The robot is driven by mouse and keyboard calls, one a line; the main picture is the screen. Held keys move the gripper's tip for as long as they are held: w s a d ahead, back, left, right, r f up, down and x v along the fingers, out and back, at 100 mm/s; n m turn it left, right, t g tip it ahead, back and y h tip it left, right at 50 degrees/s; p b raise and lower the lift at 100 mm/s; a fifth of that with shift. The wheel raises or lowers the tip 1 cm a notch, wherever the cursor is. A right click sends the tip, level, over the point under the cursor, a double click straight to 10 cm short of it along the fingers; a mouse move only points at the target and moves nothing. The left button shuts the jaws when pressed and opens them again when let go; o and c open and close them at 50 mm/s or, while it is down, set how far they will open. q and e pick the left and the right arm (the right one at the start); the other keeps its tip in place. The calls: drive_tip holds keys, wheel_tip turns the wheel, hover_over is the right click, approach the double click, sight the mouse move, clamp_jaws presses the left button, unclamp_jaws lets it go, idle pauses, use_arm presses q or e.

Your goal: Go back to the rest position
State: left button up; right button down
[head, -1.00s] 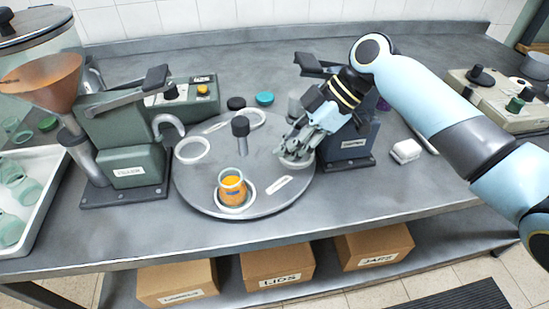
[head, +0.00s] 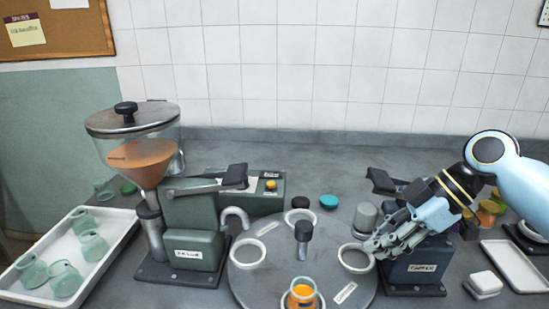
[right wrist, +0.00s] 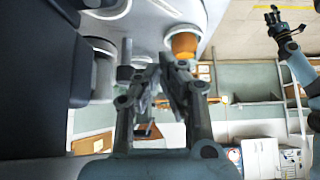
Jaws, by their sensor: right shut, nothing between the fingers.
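My right gripper (head: 376,246) is shut and empty in the head view. It is beside the dark capper station, over the right edge of the round turntable (head: 262,290), near a white ring seat (head: 355,258). Its closed fingers (right wrist: 160,75) fill the middle of the right wrist view. A jar with orange filling (head: 302,293) stands at the turntable's front, apart from the gripper; it also shows in the right wrist view (right wrist: 183,42). My left gripper (right wrist: 273,18) appears small at the top right of the right wrist view; its jaws are too small to judge. It is outside the head view.
The dark capper (head: 414,268) stands close to my right gripper. The green filler (head: 192,240) with its copper funnel is on the left, beside a white tray (head: 128,232) of empty jars. Black and teal lids (head: 328,201) lie behind the turntable. A white block (head: 483,284) lies at right.

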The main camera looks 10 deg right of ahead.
drive_tip(key=s+a+f+m+h, duration=0.3)
drive_tip(key=s+f+m, duration=0.2)
drive_tip(key=s, duration=0.4)
drive_tip(key=s+d+r+m+t+h, duration=0.1)
drive_tip(key=s+d+r+m+h, duration=0.15)
drive_tip(key=s+m, duration=0.2)
drive_tip(key=s+d+r+m+h, duration=0.1)
drive_tip(key=s+m+h, duration=0.25)
drive_tip(key=s, duration=0.25)
wheel_tip(320, 180, down, 34)
drive_tip(key=s+d+g+b, duration=0.1)
drive_tip(key=s+d+b, duration=0.15)
drive_tip(key=b, duration=0.45)
drive_tip(key=s+d+f+m+g+y+b, duration=0.1)
drive_tip(key=s+f+b, duration=0.5)
drive_tip(key=s+f, duration=1.2)
wheel_tip(320, 180, down, 4)
drive_tip(key=shift+r, duration=0.25)
